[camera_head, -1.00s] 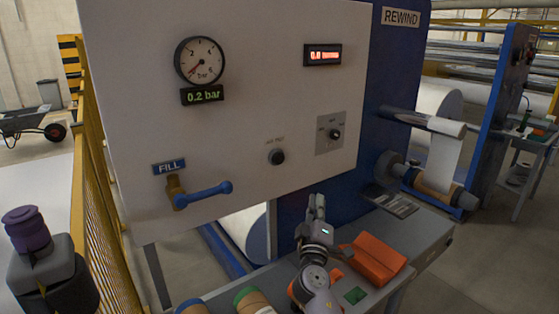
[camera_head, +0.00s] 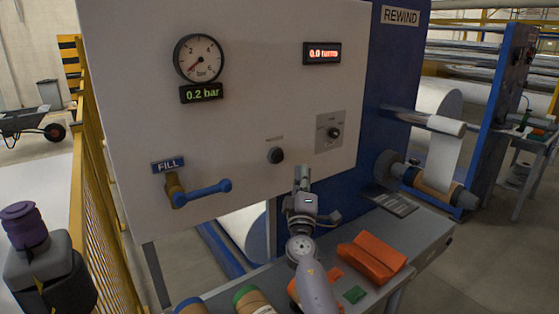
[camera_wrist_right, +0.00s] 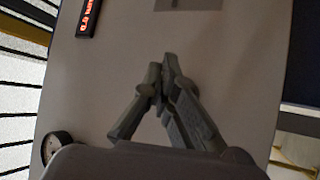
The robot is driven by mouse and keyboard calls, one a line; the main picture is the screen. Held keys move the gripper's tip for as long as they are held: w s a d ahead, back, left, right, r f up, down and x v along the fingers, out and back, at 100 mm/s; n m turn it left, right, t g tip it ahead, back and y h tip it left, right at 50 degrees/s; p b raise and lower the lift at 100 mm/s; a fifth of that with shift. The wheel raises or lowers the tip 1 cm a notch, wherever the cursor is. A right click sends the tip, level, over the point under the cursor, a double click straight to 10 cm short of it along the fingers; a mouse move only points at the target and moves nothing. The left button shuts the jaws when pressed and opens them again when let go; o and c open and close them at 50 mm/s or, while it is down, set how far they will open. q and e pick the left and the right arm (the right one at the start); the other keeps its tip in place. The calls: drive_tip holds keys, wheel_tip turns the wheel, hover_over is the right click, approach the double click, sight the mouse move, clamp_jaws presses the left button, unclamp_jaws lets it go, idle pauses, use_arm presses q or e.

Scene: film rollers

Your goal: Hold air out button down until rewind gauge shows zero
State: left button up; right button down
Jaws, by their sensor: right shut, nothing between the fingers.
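The air out button (camera_head: 276,155) is a round black knob low on the white panel (camera_head: 250,90); its small label is too blurred to read. The round gauge (camera_head: 199,59) at upper left has its needle near the low end, and the display below it (camera_head: 201,93) reads 0.2 bar. My right gripper (camera_head: 302,170) is shut and empty, pointing up just right of and below the button, apart from it in the picture. Its fingertips (camera_wrist_right: 160,75) meet in front of the panel in the wrist view, where the button does not show. My left gripper is not in view.
A blue FILL lever (camera_head: 203,193) sticks out at the panel's lower left. A selector switch (camera_head: 334,133) and a red turns display (camera_head: 322,53) are on the right. The bench (camera_head: 415,234) below holds an orange cloth (camera_head: 372,257) and several rolls. A yellow fence (camera_head: 95,200) stands left.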

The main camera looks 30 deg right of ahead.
sight(278, 157)
drive_tip(key=w+b, duration=0.3)
drive_tip(key=w, duration=0.3)
drive_tip(key=shift+w+a, duration=0.15)
drive_tip(key=shift+a, duration=0.05)
idle(1.2)
drive_tip(key=shift+w+b, duration=0.4)
drive_tip(key=shift+b, duration=0.4)
